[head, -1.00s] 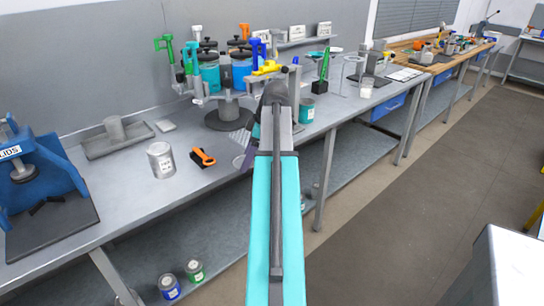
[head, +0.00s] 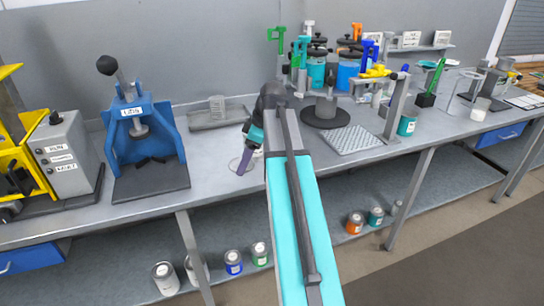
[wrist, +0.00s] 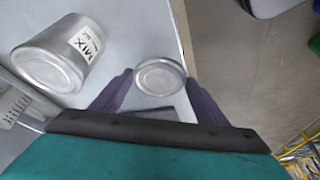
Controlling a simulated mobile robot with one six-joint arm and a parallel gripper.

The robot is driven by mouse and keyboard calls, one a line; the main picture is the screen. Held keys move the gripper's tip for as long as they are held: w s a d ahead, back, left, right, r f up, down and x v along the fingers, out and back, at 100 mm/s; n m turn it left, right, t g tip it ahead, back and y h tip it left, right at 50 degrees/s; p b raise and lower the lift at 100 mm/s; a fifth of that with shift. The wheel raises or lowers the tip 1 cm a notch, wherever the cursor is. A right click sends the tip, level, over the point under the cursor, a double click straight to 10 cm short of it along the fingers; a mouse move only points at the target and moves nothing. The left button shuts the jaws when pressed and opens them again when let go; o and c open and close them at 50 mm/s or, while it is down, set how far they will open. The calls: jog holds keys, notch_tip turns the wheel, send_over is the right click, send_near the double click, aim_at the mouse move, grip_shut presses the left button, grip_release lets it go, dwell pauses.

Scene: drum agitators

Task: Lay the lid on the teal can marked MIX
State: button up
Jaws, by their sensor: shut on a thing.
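My gripper (wrist: 160,90) has its purple fingers closed on the two sides of a round silver lid (wrist: 160,77) in the wrist view. In the head view my gripper (head: 243,163) is low over the bench, with the pale lid (head: 235,166) at its tips. A bare metal can marked MIX (wrist: 47,52) is left of the lid in the wrist view, apart from it; it looks silver, not teal. I cannot find that can in the head view, where my arm covers part of the bench. A teal can (head: 407,123) stands farther right; its label is unreadable.
A blue press (head: 145,140) and a yellow-framed machine (head: 50,150) stand left on the bench (head: 215,180). A grey tray (head: 205,122) lies behind my gripper. A carousel with clamped cans (head: 325,80) is to the right. Several cans sit on the lower shelf (head: 330,210).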

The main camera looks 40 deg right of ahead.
jog(key=w+a, duration=0.1)
jog(key=a, duration=0.4)
jog(key=w+a, duration=0.2)
jog(key=a, duration=0.3)
jog(key=w+a, duration=0.1)
jog(key=a, duration=0.4)
jog(key=shift+w, duration=0.2)
jog(key=w+a+r+m+t+h, duration=0.1)
jog(key=w+a+m+h, duration=0.1)
jog(key=a+m, duration=0.7)
jog(key=shift+w+a+h, duration=0.25)
jog(key=shift+a+h, duration=0.35)
jog(key=shift+a, duration=0.45)
